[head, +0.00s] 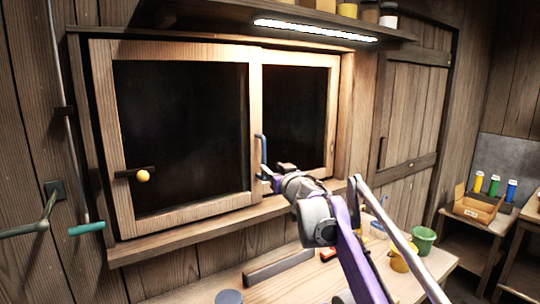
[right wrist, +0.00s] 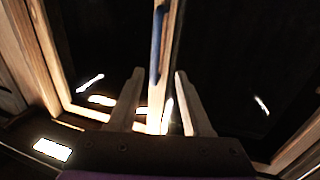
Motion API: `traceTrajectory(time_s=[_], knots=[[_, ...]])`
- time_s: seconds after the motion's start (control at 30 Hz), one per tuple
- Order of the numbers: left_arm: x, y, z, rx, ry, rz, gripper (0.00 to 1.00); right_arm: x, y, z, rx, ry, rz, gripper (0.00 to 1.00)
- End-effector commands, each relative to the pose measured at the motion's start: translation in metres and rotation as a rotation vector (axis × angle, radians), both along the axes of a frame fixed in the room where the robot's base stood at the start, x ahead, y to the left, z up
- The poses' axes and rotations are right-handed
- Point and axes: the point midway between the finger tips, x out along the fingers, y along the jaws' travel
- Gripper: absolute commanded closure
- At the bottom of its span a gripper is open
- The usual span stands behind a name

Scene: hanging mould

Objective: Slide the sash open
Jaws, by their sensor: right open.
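The window has two dark panes in pale wooden frames, side by side. The left sash (head: 105,130) is the wider one, and the right sash (head: 332,110) stands beside it. An upright blue handle (head: 262,150) is on the stile where the two meet. A dark latch bar with a yellow knob (head: 143,176) is at the left sash's lower left. My right gripper (head: 268,178) is open near the handle's lower end. In the right wrist view, the stile and blue handle (right wrist: 158,45) appear between its parted fingers (right wrist: 160,72); contact cannot be told. My left gripper is out of view.
A sill (head: 190,227) runs below the window, and a lit shelf (head: 310,30) is above. The bench (head: 285,285) below holds a grey bar (head: 278,266), a green bucket (head: 423,240) and a yellow pot (head: 402,260). A teal-handled rod (head: 86,229) hangs at left.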

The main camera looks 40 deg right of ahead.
Motion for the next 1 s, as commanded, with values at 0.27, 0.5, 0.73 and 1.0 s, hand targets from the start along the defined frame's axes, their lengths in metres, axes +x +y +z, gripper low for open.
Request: traceTrajectory(time_s=[0.27, 0.5, 0.73, 1.0], knots=[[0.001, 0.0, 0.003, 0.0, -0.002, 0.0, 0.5, 0.018, -0.015, 0.01, 0.003, -0.006, 0.048, 0.5], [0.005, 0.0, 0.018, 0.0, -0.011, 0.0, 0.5, 0.06, -0.028, 0.011, 0.003, -0.008, 0.047, 0.5], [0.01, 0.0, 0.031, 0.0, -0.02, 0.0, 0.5, 0.093, -0.039, 0.011, 0.003, -0.008, 0.046, 0.5], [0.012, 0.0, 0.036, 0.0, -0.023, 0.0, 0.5, 0.107, -0.043, 0.008, 0.003, -0.006, 0.045, 0.5]])
